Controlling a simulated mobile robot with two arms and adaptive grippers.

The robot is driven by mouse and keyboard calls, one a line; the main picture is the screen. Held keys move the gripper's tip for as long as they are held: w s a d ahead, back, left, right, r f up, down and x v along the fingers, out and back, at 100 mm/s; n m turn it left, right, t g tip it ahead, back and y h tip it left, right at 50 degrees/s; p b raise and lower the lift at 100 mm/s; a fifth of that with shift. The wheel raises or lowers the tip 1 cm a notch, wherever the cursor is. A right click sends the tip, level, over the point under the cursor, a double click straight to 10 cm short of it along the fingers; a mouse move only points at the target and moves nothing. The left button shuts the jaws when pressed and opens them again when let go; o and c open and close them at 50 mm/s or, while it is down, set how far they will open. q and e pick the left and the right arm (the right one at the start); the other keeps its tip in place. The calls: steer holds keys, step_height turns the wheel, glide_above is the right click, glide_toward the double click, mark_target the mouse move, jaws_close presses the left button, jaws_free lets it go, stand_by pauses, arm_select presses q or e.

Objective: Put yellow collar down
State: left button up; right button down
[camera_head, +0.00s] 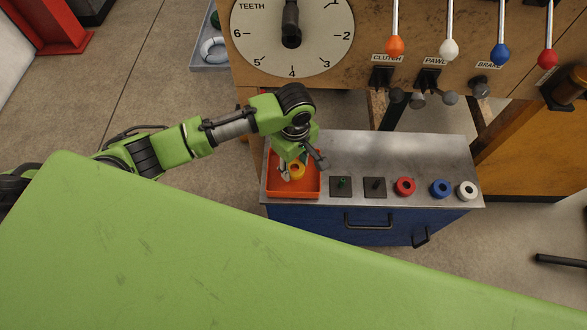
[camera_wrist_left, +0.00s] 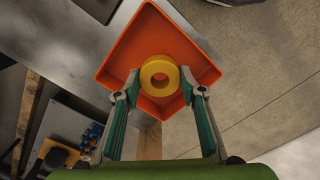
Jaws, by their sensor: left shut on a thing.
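The yellow collar (camera_head: 298,170) is a ring with a hole in its middle. My left gripper (camera_head: 293,174) is shut on it, and its arm reaches in from the left. In the left wrist view the collar (camera_wrist_left: 160,75) lies between the two fingertips of the gripper (camera_wrist_left: 160,88). Behind it is the orange tray (camera_head: 313,190), which also shows in the left wrist view (camera_wrist_left: 147,28). The collar is in or just above the tray; I cannot tell whether it touches the bottom. My right gripper is not in view.
The tray stands at the left end of a metal-topped blue cabinet (camera_head: 400,150). To its right are two dark square plates with pegs (camera_head: 341,186), (camera_head: 375,187), then a red collar (camera_head: 405,187), a blue collar (camera_head: 440,188) and a white collar (camera_head: 467,190). Levers and a dial (camera_head: 292,50) rise behind.

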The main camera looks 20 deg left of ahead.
mark_target(294, 170)
arm_select(q)
steer(key=shift+w+a+f, duration=0.2)
steer(key=shift+w+f, duration=0.15)
steer(key=shift+f, duration=1.7)
steer(key=shift+f, duration=0.1)
steer(key=o, duration=1.3)
step_height(294, 170, up, 12)
steer(key=shift+r+p, duration=0.15)
steer(key=shift+p, duration=0.25)
